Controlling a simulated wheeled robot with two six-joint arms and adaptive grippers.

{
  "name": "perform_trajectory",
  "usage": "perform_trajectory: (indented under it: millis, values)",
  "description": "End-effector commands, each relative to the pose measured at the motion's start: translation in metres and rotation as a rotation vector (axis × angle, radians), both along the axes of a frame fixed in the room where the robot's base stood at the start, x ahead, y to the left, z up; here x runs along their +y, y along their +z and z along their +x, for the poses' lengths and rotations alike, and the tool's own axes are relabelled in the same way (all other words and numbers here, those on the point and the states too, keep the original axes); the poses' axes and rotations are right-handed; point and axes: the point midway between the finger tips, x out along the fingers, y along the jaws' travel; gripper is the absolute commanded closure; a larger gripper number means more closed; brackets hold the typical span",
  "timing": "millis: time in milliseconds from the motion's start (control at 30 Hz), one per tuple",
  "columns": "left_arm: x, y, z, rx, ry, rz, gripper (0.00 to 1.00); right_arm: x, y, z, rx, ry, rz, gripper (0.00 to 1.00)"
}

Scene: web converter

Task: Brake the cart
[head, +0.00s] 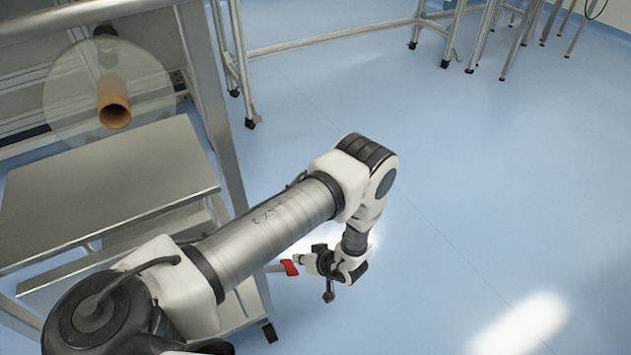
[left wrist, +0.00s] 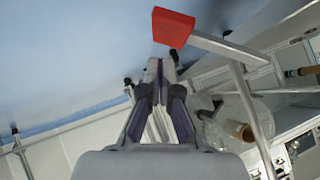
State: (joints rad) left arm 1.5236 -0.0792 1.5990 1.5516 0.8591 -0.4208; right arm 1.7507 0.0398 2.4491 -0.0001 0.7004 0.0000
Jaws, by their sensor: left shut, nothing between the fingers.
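The cart (head: 110,185) is a metal frame with flat shelves at the left of the head view, standing on dark casters (head: 270,332). A red pad (head: 290,267) on the end of a metal bar sticks out low on its right side. In the left wrist view the red pad (left wrist: 173,27) and its bar (left wrist: 228,47) are large, just beyond my fingertips. My left gripper (head: 303,260) is beside the red pad; its closed fingers also show in the left wrist view (left wrist: 160,68). It holds nothing. Whether it touches the pad I cannot tell. My right gripper is not in view.
A clear disc with a brown core (head: 114,108) is above the cart shelf. A metal upright (head: 212,105) stands beside it. Metal table legs (head: 447,38) on casters stand at the back. The blue floor (head: 480,190) at the right is clear.

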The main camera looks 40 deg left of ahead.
Motion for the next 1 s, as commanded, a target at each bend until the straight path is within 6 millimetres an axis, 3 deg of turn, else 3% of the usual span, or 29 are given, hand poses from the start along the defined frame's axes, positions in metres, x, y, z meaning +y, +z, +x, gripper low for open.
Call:
perform_trajectory:
  millis: [100, 400, 1000]
  values:
    - [0.001, -0.013, -0.010, 0.001, 0.000, -0.001, 1.00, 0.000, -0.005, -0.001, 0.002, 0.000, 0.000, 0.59]
    - [0.003, -0.031, -0.017, -0.003, 0.000, -0.001, 1.00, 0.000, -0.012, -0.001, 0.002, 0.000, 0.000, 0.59]
    - [0.004, -0.039, -0.021, 0.000, 0.002, -0.005, 1.00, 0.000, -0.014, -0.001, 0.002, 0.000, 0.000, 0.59]
